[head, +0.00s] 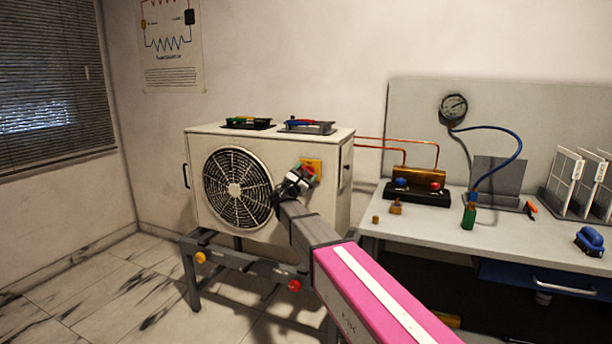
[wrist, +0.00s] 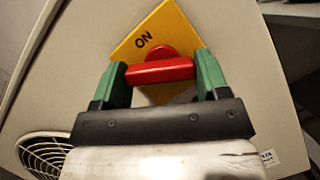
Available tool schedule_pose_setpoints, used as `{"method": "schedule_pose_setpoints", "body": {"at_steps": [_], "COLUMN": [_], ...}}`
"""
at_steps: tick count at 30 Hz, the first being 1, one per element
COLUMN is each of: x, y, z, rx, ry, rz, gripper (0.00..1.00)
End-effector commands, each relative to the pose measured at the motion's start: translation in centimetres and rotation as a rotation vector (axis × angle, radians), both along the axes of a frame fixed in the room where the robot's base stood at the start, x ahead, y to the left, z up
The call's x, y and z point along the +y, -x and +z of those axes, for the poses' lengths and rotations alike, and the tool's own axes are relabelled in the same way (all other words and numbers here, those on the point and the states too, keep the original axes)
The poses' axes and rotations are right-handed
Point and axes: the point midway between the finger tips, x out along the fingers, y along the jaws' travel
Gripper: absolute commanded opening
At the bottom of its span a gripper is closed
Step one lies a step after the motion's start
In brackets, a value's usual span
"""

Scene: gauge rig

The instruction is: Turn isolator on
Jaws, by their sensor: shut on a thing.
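The isolator is a red knob (wrist: 160,71) on a yellow plate (wrist: 188,32) on the front of the white outdoor unit (head: 225,140). In the wrist view the plate looks tilted, and the word ON is printed above and left of the knob. My gripper (wrist: 162,76) has its green fingers on both ends of the red knob bar and is shut on it. In the head view the yellow plate (head: 313,164) shows behind my gripper (head: 304,174), which hides most of the knob. The lower part of the plate is hidden by the knob and gripper.
The fan grille (head: 236,188) is just left of my gripper. Two trays with coloured tools, one dark (head: 247,124) and one grey (head: 307,127), lie on top of the unit. A workbench (head: 540,248) with a gauge (head: 453,107) and manifold stands at the right.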

Motion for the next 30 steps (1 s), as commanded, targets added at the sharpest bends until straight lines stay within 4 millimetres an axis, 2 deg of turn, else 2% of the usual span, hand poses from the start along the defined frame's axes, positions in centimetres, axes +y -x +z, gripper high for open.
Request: {"method": "schedule_pose_setpoints", "body": {"at_steps": [21, 30], "x": [0.08, 0.03], "y": [-0.01, 0.04], "z": [0.34, 0.42], "rx": [-0.231, -0.308], "ry": [-0.637, -0.85], "rz": [0.0, -0.001], "gripper": [0.44, 0.44]}}
